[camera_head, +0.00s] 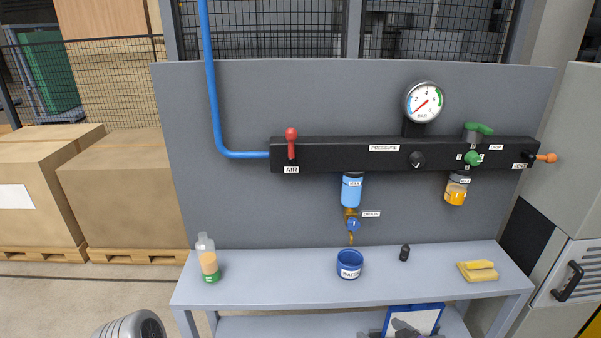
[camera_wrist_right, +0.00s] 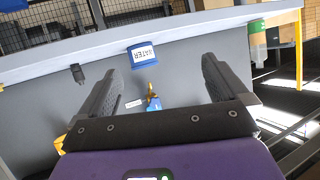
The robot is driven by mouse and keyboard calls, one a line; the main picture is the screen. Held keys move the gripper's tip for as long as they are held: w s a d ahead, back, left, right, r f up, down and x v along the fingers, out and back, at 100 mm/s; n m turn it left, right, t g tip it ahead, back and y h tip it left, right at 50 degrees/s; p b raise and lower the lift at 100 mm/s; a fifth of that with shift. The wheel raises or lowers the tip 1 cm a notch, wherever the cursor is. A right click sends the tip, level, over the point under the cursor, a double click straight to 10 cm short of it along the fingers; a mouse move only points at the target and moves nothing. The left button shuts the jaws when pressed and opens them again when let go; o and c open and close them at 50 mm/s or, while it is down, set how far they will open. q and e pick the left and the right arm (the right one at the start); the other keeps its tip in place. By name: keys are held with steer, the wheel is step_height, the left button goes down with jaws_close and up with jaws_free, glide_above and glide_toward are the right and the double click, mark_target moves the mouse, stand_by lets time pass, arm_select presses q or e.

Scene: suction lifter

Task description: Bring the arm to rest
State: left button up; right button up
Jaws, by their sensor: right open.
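My right gripper (camera_wrist_right: 160,72) shows in the right wrist view. Its two dark fingers are wide apart, with nothing between them touching either finger. Beyond the fingers, the blue WATER cup (camera_wrist_right: 143,54) and the bench edge appear upside down. In the head view I cannot clearly make out the right gripper. My left gripper is in neither view.
A grey cabinet (camera_head: 570,215) stands right.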

steer(key=s+a+f+m+g, duration=0.2)
steer(key=s+a+f+g, duration=0.1)
steer(key=f, duration=0.6)
steer(key=s+a+f+m+g, duration=0.2)
steer(key=a+f+m+g, duration=0.15)
steer(key=f, duration=0.65)
steer(key=s+a+f+g, duration=0.1)
steer(key=s+f+g, duration=0.1)
steer(key=s+f, duration=0.2)
steer(key=s+a+f+g+h, duration=0.1)
steer(key=s+a+f+g, duration=0.1)
steer(key=s+f, duration=0.3)
steer(key=s+m+g, duration=0.1)
steer(key=s, duration=0.2)
steer(key=shift+a, duration=0.25)
steer(key=shift+c, duration=0.5)
